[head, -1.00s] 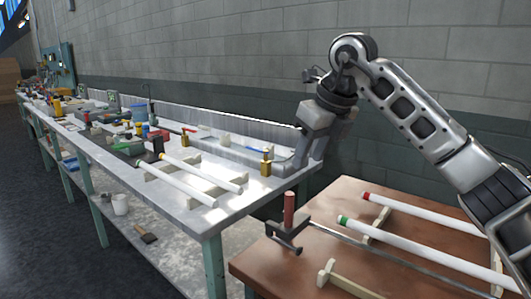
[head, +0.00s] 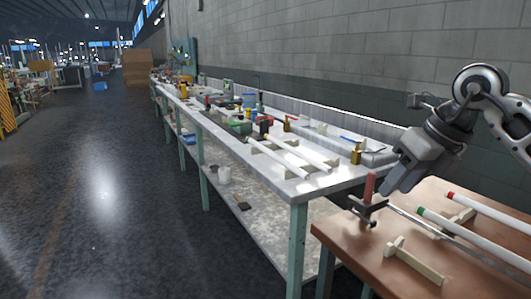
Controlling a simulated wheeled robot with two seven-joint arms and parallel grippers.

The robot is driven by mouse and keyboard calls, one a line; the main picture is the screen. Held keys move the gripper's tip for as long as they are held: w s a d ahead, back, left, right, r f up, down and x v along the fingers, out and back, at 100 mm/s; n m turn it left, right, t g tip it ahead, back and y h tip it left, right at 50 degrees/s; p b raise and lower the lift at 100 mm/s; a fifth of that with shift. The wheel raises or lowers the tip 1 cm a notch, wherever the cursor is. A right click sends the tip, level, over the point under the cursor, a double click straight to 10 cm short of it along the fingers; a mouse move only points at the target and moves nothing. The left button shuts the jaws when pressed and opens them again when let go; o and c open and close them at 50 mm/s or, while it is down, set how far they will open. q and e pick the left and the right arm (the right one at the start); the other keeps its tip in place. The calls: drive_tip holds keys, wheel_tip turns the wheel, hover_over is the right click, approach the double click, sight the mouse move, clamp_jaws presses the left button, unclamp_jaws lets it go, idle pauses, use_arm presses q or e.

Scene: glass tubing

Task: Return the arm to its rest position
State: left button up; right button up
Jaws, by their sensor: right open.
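My right arm comes in from the right edge of the head view. Its gripper (head: 398,183) points down and to the left, above the near left part of the brown table and close to the clamp with a red handle (head: 369,188). The gripper is open and I see nothing held in it. Two white tubes lie on the brown table (head: 345,238), one with a green end (head: 470,236) and one with a red end (head: 490,213). My left gripper is not in view.
A long metal workbench (head: 325,188) with white tubes (head: 278,160), bottles and tools runs along the grey block wall (head: 330,60). A wooden rest (head: 415,262) lies on the brown table. The dark floor (head: 110,200) at left is open. Cardboard boxes (head: 137,65) stand far back.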

drive_tip(key=s+a+f+m+y, duration=0.2)
drive_tip(key=s+a+y, duration=0.1)
drive_tip(key=a+y, duration=0.35)
drive_tip(key=s+a+f+m+g+y, duration=0.1)
drive_tip(key=s+a+f+y, duration=0.15)
drive_tip(key=a+y, duration=0.4)
drive_tip(key=s+a+f+m+y, duration=0.2)
drive_tip(key=s+a+y, duration=0.2)
drive_tip(key=a, duration=0.5)
drive_tip(key=d+f+m+t+h, duration=0.4)
drive_tip(key=f+m+t+h, duration=0.3)
drive_tip(key=m, duration=0.6)
drive_tip(key=d+f+m+t+h, duration=0.55)
drive_tip(key=m+t, duration=0.25)
drive_tip(key=m, duration=0.4)
drive_tip(key=s+d+f+m+g+h, duration=0.2)
drive_tip(key=s+f+m+g+h, duration=0.2)
drive_tip(key=s+f, duration=0.9)
wheel_tip(320, 180, down, 4)
drive_tip(key=m+g, duration=0.3)
drive_tip(key=m, duration=0.1)
drive_tip(key=shift+d+r+m, duration=0.15)
drive_tip(key=shift+d+m, duration=0.1)
drive_tip(key=shift+m, duration=0.05)
